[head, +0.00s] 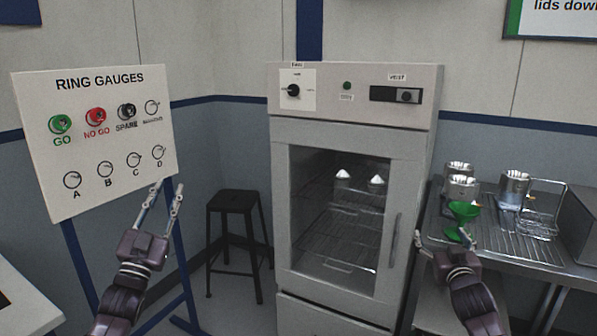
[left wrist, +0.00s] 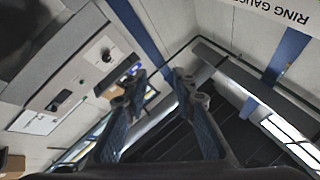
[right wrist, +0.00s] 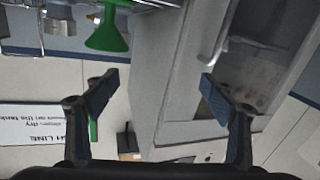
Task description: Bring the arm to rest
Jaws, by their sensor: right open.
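My left gripper (head: 169,188) is raised in front of the lower right of the ring gauge board, its two fingers apart with nothing between them. The left wrist view also shows its fingers (left wrist: 158,76) apart and empty. My right gripper (head: 445,240) is in front of the right-hand bench, its fingers spread. In the right wrist view its fingertips (right wrist: 159,82) are wide apart with nothing held between them. A green funnel (head: 462,211) stands just beyond the right gripper in the head view, and its upper part shows in the right wrist view (right wrist: 107,32).
The oven cabinet (head: 281,200) stands in the middle, its glass door shut, with two pale-topped metal parts on a shelf. The ring gauge board (head: 95,140) is at left, a dark stool (head: 233,203) between. Metal housings (head: 514,187) and a wire rack stand on the right bench.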

